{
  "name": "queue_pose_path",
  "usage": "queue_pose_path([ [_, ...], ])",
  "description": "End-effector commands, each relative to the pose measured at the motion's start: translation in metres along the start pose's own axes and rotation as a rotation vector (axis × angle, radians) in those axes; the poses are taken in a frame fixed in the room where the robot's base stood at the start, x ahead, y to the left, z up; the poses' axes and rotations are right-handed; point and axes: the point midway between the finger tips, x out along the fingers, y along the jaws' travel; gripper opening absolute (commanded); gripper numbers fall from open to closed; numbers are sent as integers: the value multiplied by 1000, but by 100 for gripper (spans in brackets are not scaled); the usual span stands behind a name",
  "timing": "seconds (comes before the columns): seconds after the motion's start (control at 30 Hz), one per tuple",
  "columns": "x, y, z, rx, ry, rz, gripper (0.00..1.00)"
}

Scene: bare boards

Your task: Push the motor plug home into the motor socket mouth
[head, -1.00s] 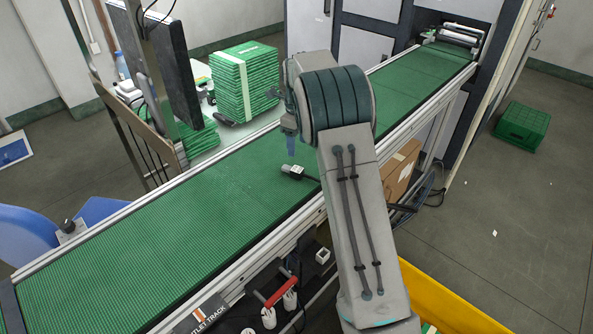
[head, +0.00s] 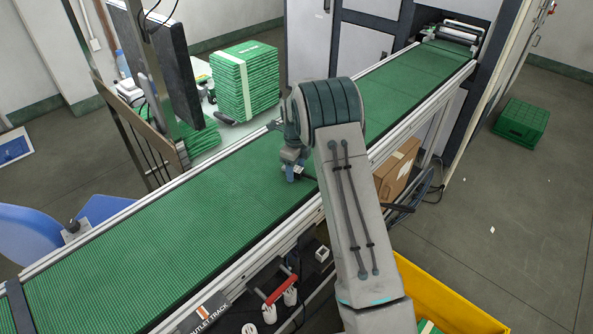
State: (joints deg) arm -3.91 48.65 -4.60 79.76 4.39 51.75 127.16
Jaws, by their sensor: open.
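My gripper (head: 290,172) is open and points down at the near side of the green conveyor belt, beside my arm. A small dark plug-like piece with a black lead (head: 306,176), likely the motor plug, lies on the belt right at the fingertips. My gripper covers most of it, and whether the fingers touch it I cannot tell. A small white square fitting with a dark opening (head: 322,254) sits below the belt's near rail; it may be the motor socket, but it is too small to be sure.
The belt (head: 180,235) is clear to the left. Below its near rail are a red handle (head: 282,290) and white fittings (head: 290,297). A cardboard box (head: 396,172) and yellow bin (head: 440,300) stand nearby. Stacked green packs (head: 245,80) are behind the belt.

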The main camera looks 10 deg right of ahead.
Motion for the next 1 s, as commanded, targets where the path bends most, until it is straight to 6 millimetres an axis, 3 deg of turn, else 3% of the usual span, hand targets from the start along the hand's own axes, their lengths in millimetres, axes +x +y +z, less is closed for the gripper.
queue_pose_path([
  [0.07,0,0,0,0,0,0,54],
  [0.23,0,0,0,0,0,0,8],
  [0.67,-7,0,0,0,-1,-2,8],
  [0.9,-43,-1,0,0,-4,-6,8],
  [1.0,-53,6,-21,3,-2,-2,8],
])
